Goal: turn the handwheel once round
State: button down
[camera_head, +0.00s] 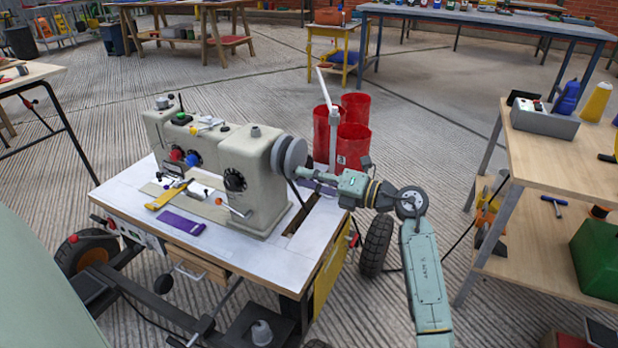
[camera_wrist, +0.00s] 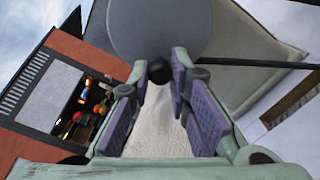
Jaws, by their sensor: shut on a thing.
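The cream sewing machine (camera_head: 222,165) stands on a white-topped wheeled table. Its round grey handwheel (camera_head: 290,160) is at the right end of the machine. My gripper (camera_head: 304,173) reaches in from the right, up against the wheel's outer face. In the wrist view the grey handwheel (camera_wrist: 160,28) fills the top middle. A small dark knob (camera_wrist: 159,71) at the wheel's lower edge sits between the purple-padded fingertips of my gripper (camera_wrist: 160,66), which is shut on it. The exact finger contact is hidden in the head view.
Red bins (camera_head: 354,112) stand just behind my gripper. A yellow tool (camera_head: 168,194) and a purple cloth (camera_head: 181,223) lie on the white tabletop (camera_head: 255,262). A wooden workbench (camera_head: 545,155) stands at the right, with open floor between.

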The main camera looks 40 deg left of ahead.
jog(key=c, duration=1.5)
grip_release()
jog(key=v, duration=1.2)
